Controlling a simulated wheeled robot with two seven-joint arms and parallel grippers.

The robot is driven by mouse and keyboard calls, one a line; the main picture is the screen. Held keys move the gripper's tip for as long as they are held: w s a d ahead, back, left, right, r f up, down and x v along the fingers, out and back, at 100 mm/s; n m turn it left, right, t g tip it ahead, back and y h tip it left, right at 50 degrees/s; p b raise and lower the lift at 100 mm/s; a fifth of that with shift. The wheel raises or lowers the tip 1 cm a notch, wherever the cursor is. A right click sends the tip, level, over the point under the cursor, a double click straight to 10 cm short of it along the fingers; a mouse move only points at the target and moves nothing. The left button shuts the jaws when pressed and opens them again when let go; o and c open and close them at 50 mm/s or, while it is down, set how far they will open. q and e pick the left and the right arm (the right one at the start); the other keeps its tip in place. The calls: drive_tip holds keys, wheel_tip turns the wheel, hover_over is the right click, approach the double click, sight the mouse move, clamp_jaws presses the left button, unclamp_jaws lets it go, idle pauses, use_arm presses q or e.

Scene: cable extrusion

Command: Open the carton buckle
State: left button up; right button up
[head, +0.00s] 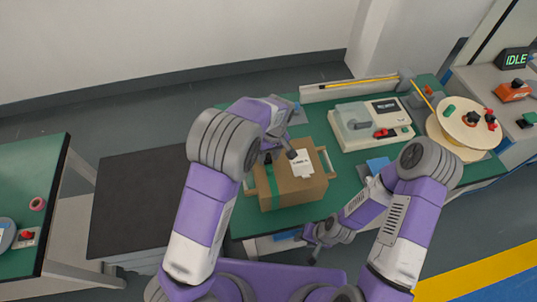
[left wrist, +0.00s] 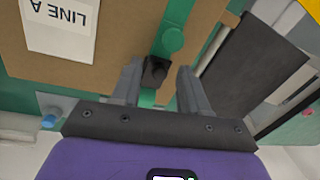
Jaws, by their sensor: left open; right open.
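The brown carton (head: 300,190) sits on the green table with a white "LINE A" label (head: 301,162) on top. A green strap (head: 269,185) runs over its left part; the strap (left wrist: 176,15) also shows in the left wrist view. The black buckle (left wrist: 155,71) is at the strap, beside a round green piece (left wrist: 172,39). My left gripper (head: 280,154) is open above the carton. In the left wrist view its fingers lie on either side of the buckle; whether they touch it I cannot tell. My right gripper (head: 313,252) is low at the table's front edge, away from the carton.
A white device with a clear cover (head: 352,122) stands right of the carton. Spool discs (head: 462,130) stand farther right. A ledge with a yellow rod (head: 350,87) lines the back. A dark-topped cabinet (head: 135,205) stands left of the table.

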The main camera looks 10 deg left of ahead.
use_arm(q)
drive_tip(key=shift+c, duration=0.2)
clamp_jaws()
drive_tip(key=shift+w+r+g+p, duration=0.2)
drive_tip(key=shift+g+p, duration=0.1)
drive_tip(key=shift+p, duration=0.3)
drive_tip(key=g+p, duration=0.1)
drive_tip(key=g+h+p, duration=0.1)
drive_tip(key=p, duration=0.1)
drive_tip(key=shift+w+a+r+p, duration=0.2)
drive_tip(key=shift+w+r+p, duration=0.1)
drive_tip(key=shift+w, duration=0.1)
drive_tip(key=shift+w+a+g+p, duration=0.1)
drive_tip(key=shift+w+g+p, duration=0.3)
drive_tip(key=shift+g, duration=0.6)
drive_tip(key=shift+w+a+m+g+h, duration=0.1)
drive_tip(key=shift+w+m+g+h, duration=0.2)
drive_tip(key=shift+g+h, duration=0.35)
drive_tip(key=shift+r+g+b, duration=0.1)
drive_tip(key=shift+g+b, duration=0.25)
drive_tip(key=shift+g, duration=0.1)
